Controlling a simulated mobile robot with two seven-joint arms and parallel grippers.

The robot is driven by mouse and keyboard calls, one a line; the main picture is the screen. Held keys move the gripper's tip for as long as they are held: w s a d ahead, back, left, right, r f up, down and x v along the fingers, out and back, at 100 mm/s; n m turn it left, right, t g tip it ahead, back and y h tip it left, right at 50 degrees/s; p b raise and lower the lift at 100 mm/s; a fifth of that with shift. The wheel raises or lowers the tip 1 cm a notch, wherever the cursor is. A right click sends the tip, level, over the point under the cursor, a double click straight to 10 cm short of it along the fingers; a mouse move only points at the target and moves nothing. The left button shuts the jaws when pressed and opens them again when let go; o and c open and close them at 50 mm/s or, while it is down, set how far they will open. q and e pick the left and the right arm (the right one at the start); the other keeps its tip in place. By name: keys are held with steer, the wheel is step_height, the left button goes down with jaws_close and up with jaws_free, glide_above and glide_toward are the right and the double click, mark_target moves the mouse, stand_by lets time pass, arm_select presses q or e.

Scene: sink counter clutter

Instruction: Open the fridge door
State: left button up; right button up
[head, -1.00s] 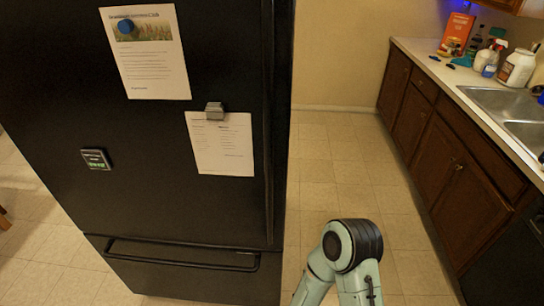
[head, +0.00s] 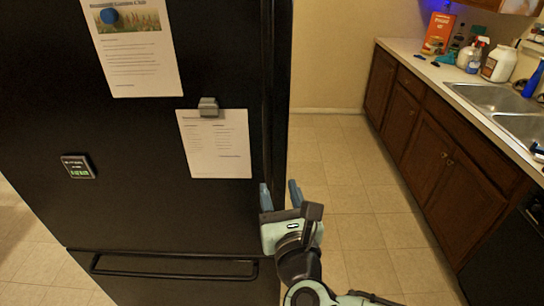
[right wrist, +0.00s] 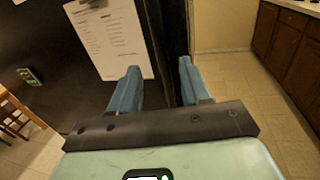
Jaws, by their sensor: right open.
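The black fridge (head: 130,215) fills the left of the head view, its upper door shut above a lower drawer with a bar handle (head: 170,272). A dark vertical strip, probably the door handle, runs along the door's right edge (head: 268,90). My right gripper (head: 281,192) is open and empty at that edge, fingers pointing up and away. In the right wrist view the two blue fingers (right wrist: 158,88) appear on either side of the fridge's dark right edge (right wrist: 176,45). I cannot tell whether they touch it. My left gripper is not in view.
Papers (head: 217,145) and magnets hang on the fridge door. On the right, a counter with a sink (head: 495,98) and bottles stands over brown cabinets (head: 425,140). The tiled floor (head: 340,185) between is clear.

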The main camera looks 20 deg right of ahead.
mark_target(269, 160)
steer(key=w, duration=0.4)
steer(key=w+p, duration=0.1)
steer(key=w, duration=0.2)
steer(key=w+d+p, duration=0.1)
steer(key=w, duration=0.3)
steer(key=shift+w, duration=0.35)
steer(key=shift+c, duration=0.3)
jaws_close()
